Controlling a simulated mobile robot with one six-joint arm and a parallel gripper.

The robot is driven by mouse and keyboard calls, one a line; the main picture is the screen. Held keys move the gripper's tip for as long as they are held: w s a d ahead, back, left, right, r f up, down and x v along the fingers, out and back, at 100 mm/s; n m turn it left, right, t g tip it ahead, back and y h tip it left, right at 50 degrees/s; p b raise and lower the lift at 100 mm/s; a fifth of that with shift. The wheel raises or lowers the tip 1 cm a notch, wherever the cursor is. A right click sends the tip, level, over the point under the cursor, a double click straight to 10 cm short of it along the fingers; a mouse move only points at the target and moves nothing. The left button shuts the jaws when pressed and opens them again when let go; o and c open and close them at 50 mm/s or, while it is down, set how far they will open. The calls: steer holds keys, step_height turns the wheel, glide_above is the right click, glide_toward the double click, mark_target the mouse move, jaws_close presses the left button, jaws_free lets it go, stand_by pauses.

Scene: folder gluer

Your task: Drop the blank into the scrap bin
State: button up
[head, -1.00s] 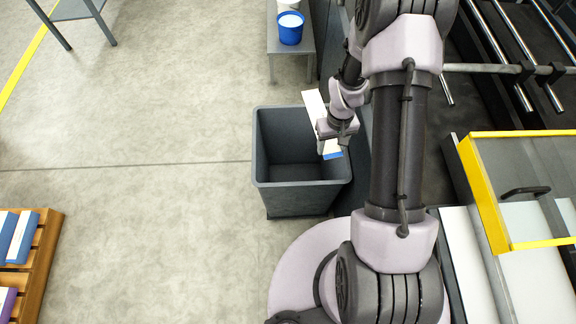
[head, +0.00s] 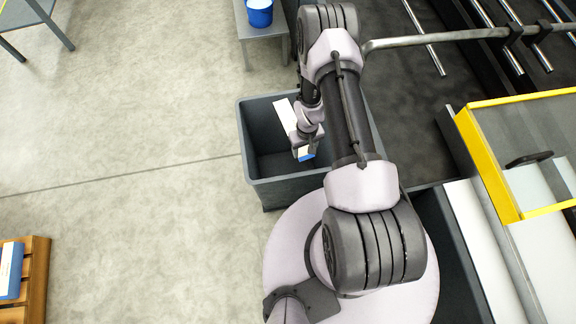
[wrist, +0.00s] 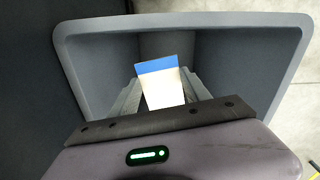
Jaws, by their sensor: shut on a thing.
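The blank (head: 287,119) is a flat white strip with a blue end, seen in the head view over the opening of the scrap bin. The scrap bin (head: 247,140) is a dark grey open-topped tub on the floor. My gripper (head: 304,150) is shut on the blank, above the bin's opening. In the wrist view the blank (wrist: 162,84) stands out between the fingers with its blue end foremost, and the bin's rim (wrist: 180,20) surrounds it. Part of the bin is hidden behind my arm in the head view.
A grey side table (head: 262,31) with a blue bucket (head: 259,14) stands behind the bin. The machine with a yellow-framed guard (head: 480,160) is at the right. A wooden pallet (head: 36,275) with a blue-and-white stack is at the lower left. The floor left of the bin is clear.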

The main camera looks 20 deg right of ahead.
steer(key=o, duration=1.4)
steer(key=shift+r, duration=0.1)
steer(key=shift+c, duration=0.2)
step_height(320, 180, up, 17)
steer(key=p, duration=0.5)
steer(key=shift+r, duration=0.2)
steer(key=w+a+r+m+t+b, duration=0.1)
steer(key=a+r+b, duration=0.1)
steer(key=r, duration=0.8)
steer(key=w+a+r+m+t+b, duration=0.1)
steer(key=a+r+b, duration=0.15)
steer(key=r, duration=0.65)
steer(key=s+a+r+m+t+y+b, duration=0.1)
steer(key=s+a+r+t, duration=0.1)
steer(key=s+a+r, duration=0.3)
steer(key=s+a+r+m+t+y+b, duration=0.1)
steer(key=s+a+r, duration=0.4)
steer(key=s+r, duration=0.5)
steer(key=shift+s+t+b, duration=0.4)
steer(key=shift+s+b, duration=0.05)
steer(key=shift+s, duration=0.75)
